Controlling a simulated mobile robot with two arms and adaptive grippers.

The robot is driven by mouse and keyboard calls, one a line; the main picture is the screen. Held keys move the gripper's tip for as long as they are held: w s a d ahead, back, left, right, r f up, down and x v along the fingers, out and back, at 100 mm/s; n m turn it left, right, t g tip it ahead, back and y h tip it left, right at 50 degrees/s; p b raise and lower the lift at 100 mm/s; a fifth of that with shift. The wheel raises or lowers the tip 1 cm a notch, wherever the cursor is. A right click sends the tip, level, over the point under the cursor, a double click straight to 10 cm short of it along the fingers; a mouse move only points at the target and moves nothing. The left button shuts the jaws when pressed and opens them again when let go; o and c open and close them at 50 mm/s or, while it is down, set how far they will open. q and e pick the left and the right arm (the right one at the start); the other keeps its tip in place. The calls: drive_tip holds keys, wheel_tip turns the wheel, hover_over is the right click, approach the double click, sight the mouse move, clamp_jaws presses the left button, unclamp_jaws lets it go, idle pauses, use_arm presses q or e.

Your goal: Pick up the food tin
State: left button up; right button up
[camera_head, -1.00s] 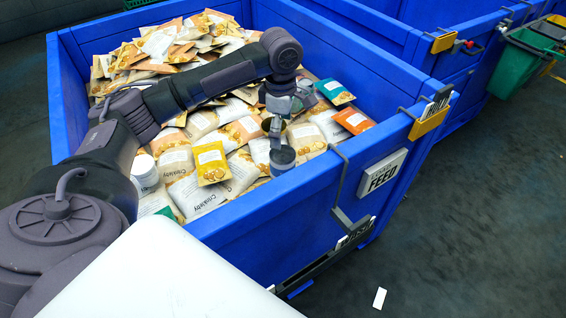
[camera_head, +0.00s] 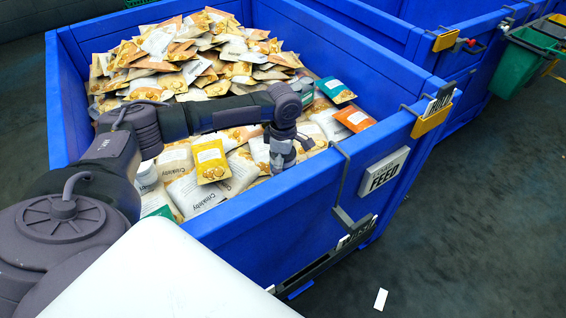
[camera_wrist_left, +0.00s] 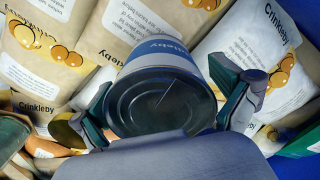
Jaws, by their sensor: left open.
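The food tin (camera_wrist_left: 160,98) is in the middle of the left wrist view. It has a dark round metal end facing the camera and a blue-and-white label on its side. My left gripper (camera_wrist_left: 165,112) is open, with one finger on each side of the tin; whether they touch it I cannot tell. In the head view my left gripper (camera_head: 284,152) is low over the front right part of the blue bin, where it largely hides this tin. My right gripper is not in view.
The blue bin (camera_head: 262,215) is full of snack pouches (camera_head: 200,62), piled higher at the back. The bin's front wall is close to my gripper. A FEED sign (camera_head: 384,174) hangs outside the wall.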

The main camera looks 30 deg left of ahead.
use_arm(q)
drive_tip(key=shift+s+f, duration=0.1)
drive_tip(key=c, duration=1.3)
drive_tip(key=shift+c, duration=0.3)
